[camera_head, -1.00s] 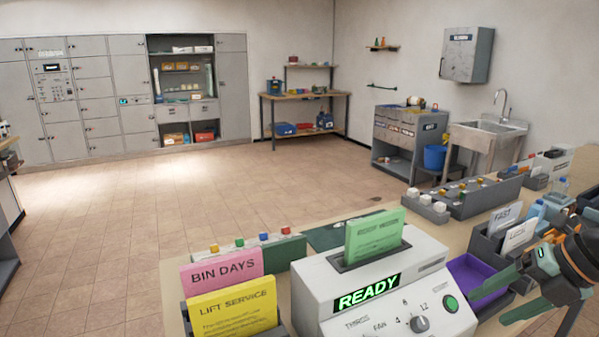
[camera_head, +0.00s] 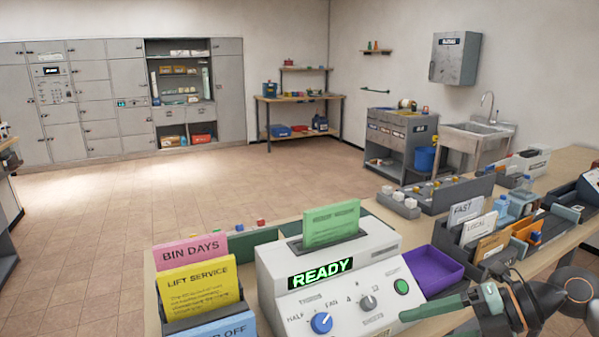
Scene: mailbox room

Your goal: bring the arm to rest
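My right arm comes in at the lower right, and its green-grey gripper (camera_head: 432,305) is in front of the right end of the white machine (camera_head: 345,262). Its fingers look apart, with nothing visible between them. They are seen at a slant and one partly covers the other. My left gripper is out of view. The machine shows READY, and a green card (camera_head: 331,222) stands upright in its top slot.
A purple tray (camera_head: 433,271) lies just beyond the gripper. A dark sorter with FAST and LOCAL cards (camera_head: 467,211) stands to its right. Pink (camera_head: 190,248) and yellow (camera_head: 200,287) cards stand left of the machine. Open floor (camera_head: 200,195) lies beyond the counter.

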